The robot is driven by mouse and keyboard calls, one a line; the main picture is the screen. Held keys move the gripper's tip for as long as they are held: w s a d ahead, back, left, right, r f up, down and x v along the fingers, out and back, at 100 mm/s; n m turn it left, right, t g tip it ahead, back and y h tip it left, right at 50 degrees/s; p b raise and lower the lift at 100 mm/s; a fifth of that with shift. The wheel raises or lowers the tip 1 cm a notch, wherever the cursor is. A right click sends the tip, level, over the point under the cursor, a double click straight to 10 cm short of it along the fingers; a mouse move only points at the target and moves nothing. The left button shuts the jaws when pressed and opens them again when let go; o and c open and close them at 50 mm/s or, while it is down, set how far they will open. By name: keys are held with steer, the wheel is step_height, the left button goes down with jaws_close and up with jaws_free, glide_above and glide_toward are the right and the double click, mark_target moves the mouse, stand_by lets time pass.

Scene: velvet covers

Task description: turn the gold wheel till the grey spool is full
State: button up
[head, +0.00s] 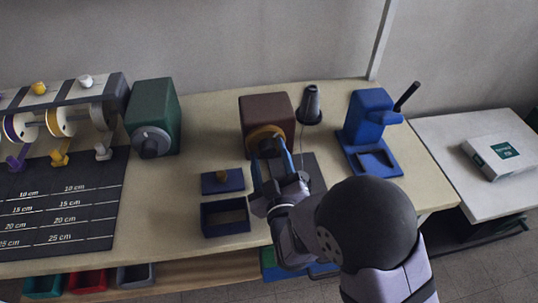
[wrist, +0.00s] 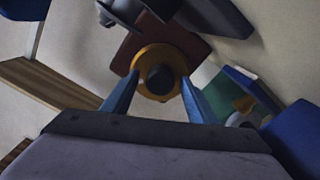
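The gold wheel (head: 265,139) is on the front of a brown box (head: 266,108). In the wrist view the wheel (wrist: 160,60) shows as a gold ring with a dark hub. My gripper (head: 267,152) is at the wheel with its two blue fingers apart. In the wrist view its fingertips (wrist: 160,75) lie at either side of the wheel's near edge; I cannot tell whether they touch it. A dark grey cone (head: 311,104), possibly the grey spool, stands upright right of the brown box. I cannot tell how full it is.
A green box (head: 153,108) with a grey wheel stands left. A spool rack (head: 62,102) is at far left. A blue device with a black lever (head: 370,117) stands right. A blue open box (head: 225,216) and a blue lid (head: 222,181) lie left of my gripper.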

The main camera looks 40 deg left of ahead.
mark_target(268, 154)
steer(key=shift+b+v, duration=0.55)
steer(key=shift+v, duration=3.15)
steer(key=n, duration=0.2)
steer(key=shift+a+r+n+b, duration=0.15)
steer(key=shift+a+n+b, duration=0.05)
steer(key=shift+n+b, duration=0.2)
steer(key=shift+w, duration=0.15)
steer(key=shift+b+x, duration=1)
steer(key=shift+b, duration=0.1)
steer(key=shift+p+x, duration=0.45)
steer(key=shift+x, duration=2.15)
